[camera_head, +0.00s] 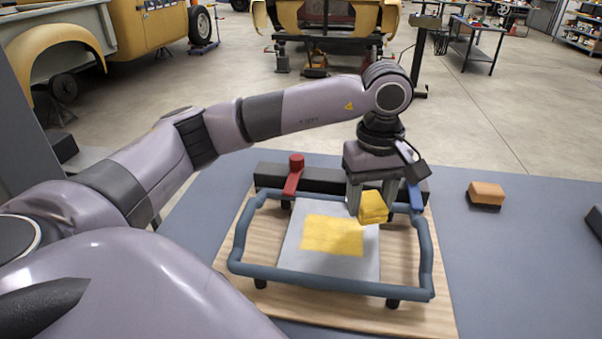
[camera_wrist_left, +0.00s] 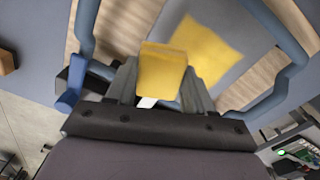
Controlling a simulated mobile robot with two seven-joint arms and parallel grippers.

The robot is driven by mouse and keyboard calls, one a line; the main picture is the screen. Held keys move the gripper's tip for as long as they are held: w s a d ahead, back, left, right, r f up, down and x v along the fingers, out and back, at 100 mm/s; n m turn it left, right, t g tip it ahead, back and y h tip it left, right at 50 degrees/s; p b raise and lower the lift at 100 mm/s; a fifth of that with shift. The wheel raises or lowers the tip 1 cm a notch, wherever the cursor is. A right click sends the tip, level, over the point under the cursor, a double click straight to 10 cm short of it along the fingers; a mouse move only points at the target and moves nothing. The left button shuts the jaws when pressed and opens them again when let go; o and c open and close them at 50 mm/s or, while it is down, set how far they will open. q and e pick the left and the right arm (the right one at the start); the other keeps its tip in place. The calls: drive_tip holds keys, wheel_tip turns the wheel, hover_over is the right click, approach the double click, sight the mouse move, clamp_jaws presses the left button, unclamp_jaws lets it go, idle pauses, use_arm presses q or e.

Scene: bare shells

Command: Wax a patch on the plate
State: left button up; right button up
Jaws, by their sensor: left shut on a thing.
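My left gripper (camera_head: 371,200) is shut on a yellow block (camera_head: 373,208), which also shows between the fingers in the left wrist view (camera_wrist_left: 162,72). The grey plate (camera_head: 302,262) lies on a wooden board (camera_head: 430,317), inside a blue-grey tubular frame (camera_head: 330,282). A yellow patch (camera_head: 332,236) covers the plate's middle. The held block is above the plate's back right part, to the right of the patch. I cannot tell whether it touches the plate. My right gripper does not show.
A dark bar (camera_head: 325,180) with a red lever (camera_head: 294,174) and a blue lever (camera_head: 416,195) runs along the board's back. An orange and black block (camera_head: 487,194) lies on the table (camera_head: 520,265) to the right. The table is clear around it.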

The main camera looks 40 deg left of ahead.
use_arm(q)
drive_tip(key=shift+r+p, duration=0.9)
drive_tip(key=shift+r, duration=0.85)
drive_tip(key=shift+s, duration=0.1)
